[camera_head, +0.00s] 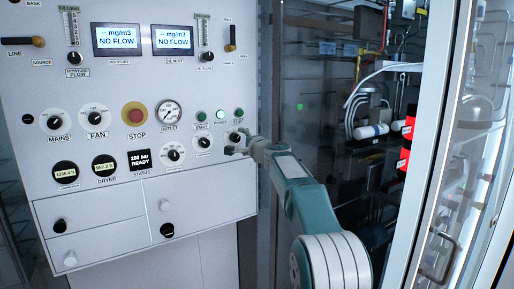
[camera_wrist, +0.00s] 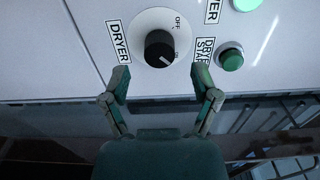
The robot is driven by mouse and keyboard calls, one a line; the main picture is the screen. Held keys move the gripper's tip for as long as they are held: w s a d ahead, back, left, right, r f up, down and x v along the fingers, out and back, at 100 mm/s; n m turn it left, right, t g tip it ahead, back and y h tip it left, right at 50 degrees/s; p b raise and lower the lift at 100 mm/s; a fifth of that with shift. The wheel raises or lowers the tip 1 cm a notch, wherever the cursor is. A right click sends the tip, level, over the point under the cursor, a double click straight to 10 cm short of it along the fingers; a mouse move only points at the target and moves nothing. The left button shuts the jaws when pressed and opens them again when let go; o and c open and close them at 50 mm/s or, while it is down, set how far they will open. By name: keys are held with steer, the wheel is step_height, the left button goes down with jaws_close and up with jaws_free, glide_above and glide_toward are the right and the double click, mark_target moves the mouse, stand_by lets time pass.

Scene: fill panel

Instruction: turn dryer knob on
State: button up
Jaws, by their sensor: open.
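The dryer knob (camera_wrist: 159,49) is black and round on a white dial, beside a DRYER label. "OFF" is printed at the dial's upper right and a smaller marking at its lower right. A pale mark on the knob appears toward its lower right. In the head view the white dial (camera_head: 235,137) is partly hidden by my gripper (camera_head: 240,143), which reaches in from the right. In the wrist view my gripper (camera_wrist: 160,79) is open. Its two fingertips are spread left and right, just below the knob, with nothing between them.
A green dryer start button (camera_wrist: 230,59) sits near the right finger. Another round dial (camera_head: 203,142) lies left of my gripper. A red stop button (camera_head: 135,114) and a pressure gauge (camera_head: 169,112) are farther left. A glass door frame (camera_head: 432,150) stands at right.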

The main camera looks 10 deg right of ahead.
steer(key=v, duration=0.9)
steer(key=shift+r, duration=0.1)
steer(key=s+a+f+n+g, duration=0.2)
steer(key=s+a+n, duration=0.1)
steer(key=s, duration=0.5)
steer(key=s+a+f+n+g, duration=0.2)
steer(key=s+a+n+g, duration=0.15)
steer(key=s, duration=0.45)
steer(key=s+a+f+n+g, duration=0.2)
steer(key=s+a+n, duration=0.1)
steer(key=s, duration=0.5)
steer(key=s+d+f+n+g+h, duration=0.2)
steer(key=s+f, duration=0.5)
steer(key=s, duration=0.4)
steer(key=s+d+f+n+g+h, duration=0.2)
steer(key=s+f, duration=0.5)
steer(key=s, duration=0.5)
steer(key=shift+s+d+f+n+h, duration=0.2)
steer(key=shift+d+f+n+h, duration=0.2)
steer(key=shift+d+n+h, duration=0.25)
